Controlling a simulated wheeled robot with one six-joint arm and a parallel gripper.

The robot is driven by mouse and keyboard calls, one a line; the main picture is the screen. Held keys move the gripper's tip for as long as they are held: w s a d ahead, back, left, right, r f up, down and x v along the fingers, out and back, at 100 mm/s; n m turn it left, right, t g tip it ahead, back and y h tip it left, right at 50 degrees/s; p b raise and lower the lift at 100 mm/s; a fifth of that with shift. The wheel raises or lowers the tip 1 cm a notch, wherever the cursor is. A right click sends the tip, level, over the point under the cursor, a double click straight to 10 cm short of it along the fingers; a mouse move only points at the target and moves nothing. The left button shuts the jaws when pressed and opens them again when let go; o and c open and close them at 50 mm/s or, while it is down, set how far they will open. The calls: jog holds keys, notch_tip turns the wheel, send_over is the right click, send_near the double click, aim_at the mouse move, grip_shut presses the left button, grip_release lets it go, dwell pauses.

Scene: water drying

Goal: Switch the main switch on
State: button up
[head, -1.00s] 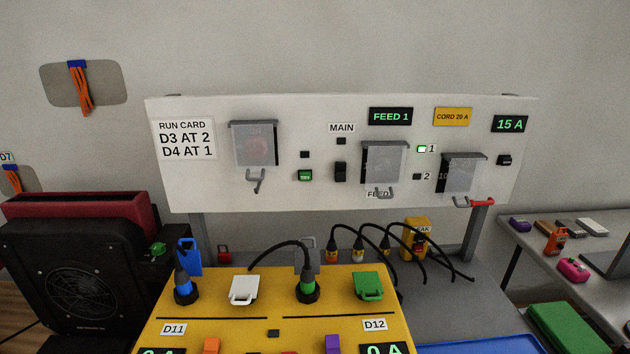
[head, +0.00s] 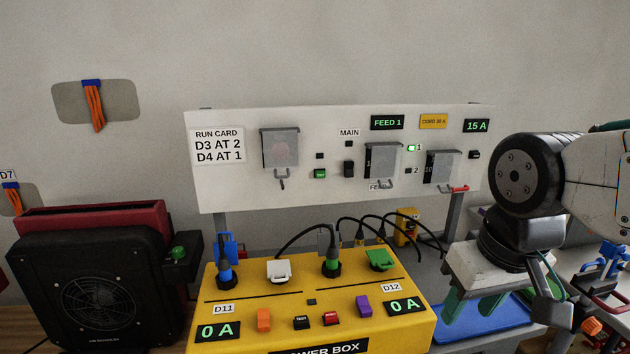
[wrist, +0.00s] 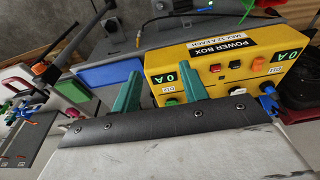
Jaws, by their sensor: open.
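The main switch (head: 348,169) is a small black rocker under the MAIN label (head: 349,132) on the white panel (head: 240,185). A dark, unlit indicator (head: 348,143) sits just above it. My gripper (head: 472,308) is at the right in the head view, low in front of the panel and well apart from the switch. Its two green fingers are spread and empty; they also show in the wrist view (wrist: 158,92), pointing toward the yellow power box (wrist: 215,50). The switch is not visible in the wrist view.
Clear hinged covers (head: 383,160) flank the switch on the panel. A green button (head: 320,174) is left of it. The yellow power box (head: 215,290) with plugs stands below the panel. A black fan unit (head: 90,290) is at left. A blue tray (head: 490,322) lies under my gripper.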

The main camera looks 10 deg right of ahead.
jog(key=w+a+t, duration=0.2)
jog(key=w+t, duration=0.6)
jog(key=w, duration=1.7)
jog(key=t, duration=0.8)
send_near(350, 173)
jog(key=w, duration=0.7)
jog(key=shift+w+r, duration=0.1)
jog(key=shift+w, duration=0.25)
